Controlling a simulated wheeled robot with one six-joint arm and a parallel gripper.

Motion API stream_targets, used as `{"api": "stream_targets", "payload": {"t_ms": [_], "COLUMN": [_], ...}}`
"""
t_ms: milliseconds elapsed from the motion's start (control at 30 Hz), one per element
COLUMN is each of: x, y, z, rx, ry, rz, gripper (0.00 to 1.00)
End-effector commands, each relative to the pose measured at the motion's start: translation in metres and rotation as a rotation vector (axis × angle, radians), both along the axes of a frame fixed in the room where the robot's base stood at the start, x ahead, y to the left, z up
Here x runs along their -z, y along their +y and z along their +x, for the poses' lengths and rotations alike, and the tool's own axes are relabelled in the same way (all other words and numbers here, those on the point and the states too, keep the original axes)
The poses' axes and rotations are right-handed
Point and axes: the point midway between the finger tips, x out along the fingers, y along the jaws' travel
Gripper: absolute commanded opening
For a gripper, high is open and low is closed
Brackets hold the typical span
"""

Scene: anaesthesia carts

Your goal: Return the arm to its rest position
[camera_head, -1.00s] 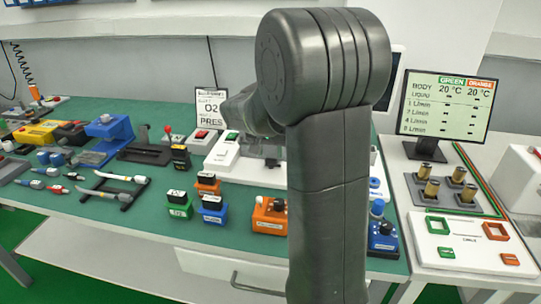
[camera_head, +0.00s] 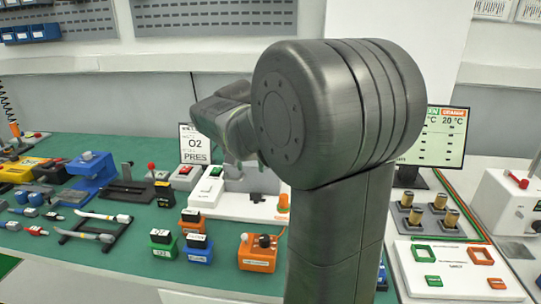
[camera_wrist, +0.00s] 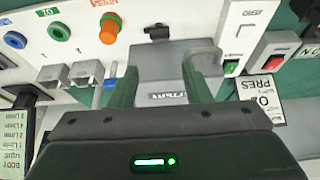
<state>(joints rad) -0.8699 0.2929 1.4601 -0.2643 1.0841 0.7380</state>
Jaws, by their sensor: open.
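My arm stands folded in the head view, with its large dark joint in front of the bench. My gripper (camera_wrist: 162,82) shows in the wrist view with its two dark green fingers apart and nothing held between them. In the head view, the wrist end reaches left from behind the joint, above the white device panel (camera_head: 216,193), and the fingers are mostly hidden. In the wrist view, a grey block with lettering (camera_wrist: 167,95) lies beyond and between the fingers; I cannot tell the gap to it.
The green bench (camera_head: 120,235) holds an O2 PRES sign (camera_head: 195,146), an orange box (camera_head: 258,253), small connector blocks (camera_head: 197,245) and a black rack (camera_head: 95,227). At right are a monitor (camera_head: 440,140) and a white panel (camera_head: 455,268). Open air lies above the bench.

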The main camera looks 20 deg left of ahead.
Motion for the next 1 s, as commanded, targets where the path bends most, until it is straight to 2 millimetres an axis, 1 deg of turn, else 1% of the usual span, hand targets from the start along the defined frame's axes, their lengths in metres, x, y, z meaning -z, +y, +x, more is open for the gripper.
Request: {"api": "stream_targets", "payload": {"t_ms": [167, 500, 700, 900, 1000], "x": [0.018, 0.079, 0.111, 0.128, 0.126], "y": [0.001, 0.006, 0.009, 0.011, 0.011], "z": [0.007, 0.031, 0.044, 0.051, 0.051], "rx": [0.001, 0.001, 0.001, 0.001, -0.013], "ry": [0.002, 0.003, 0.002, 0.002, 0.0], "rz": [-0.003, -0.005, -0.003, -0.002, -0.001], "gripper": [0.44, 0.44, 0.44, 0.44, 0.44]}}
